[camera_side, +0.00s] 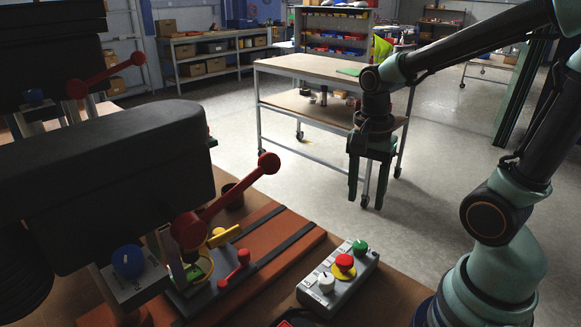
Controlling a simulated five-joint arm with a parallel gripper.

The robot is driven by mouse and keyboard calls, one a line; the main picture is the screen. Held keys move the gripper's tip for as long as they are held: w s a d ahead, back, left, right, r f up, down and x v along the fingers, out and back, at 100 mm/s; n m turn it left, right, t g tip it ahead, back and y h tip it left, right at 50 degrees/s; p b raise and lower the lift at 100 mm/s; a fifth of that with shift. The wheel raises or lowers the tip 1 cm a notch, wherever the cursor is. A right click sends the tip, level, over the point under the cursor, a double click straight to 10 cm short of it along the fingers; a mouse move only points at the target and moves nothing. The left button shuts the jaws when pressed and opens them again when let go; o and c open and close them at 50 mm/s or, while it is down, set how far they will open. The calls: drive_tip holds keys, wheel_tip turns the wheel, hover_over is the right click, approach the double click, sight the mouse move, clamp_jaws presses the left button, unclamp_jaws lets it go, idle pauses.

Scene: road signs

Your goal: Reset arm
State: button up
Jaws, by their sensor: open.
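My gripper (367,183) hangs from my arm on the right side of the side view, with its two green fingers pointing down. The fingers are apart and nothing is between them. It is raised above the level of the work table (390,292), toward the far side, with the grey floor behind it. My arm reaches from the right edge of the view.
A grey control box (338,279) with red, green and white knobs sits on the table. Left of it are an orange-brown board (272,236), a red lever (228,202) and a large black machine body (100,175). A wheeled workbench (310,66) stands behind.

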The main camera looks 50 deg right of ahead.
drive_tip(key=w+a+r+n+t, duration=0.1)
drive_tip(key=a+r+n+t, duration=0.1)
drive_tip(key=n, duration=0.6)
drive_tip(key=w+a+r+n+t, duration=0.2)
drive_tip(key=r+n+t, duration=0.2)
drive_tip(key=n, duration=0.4)
drive_tip(key=shift+w+a+r, duration=0.15)
drive_tip(key=shift+a+r, duration=0.1)
drive_tip(key=shift+r, duration=0.6)
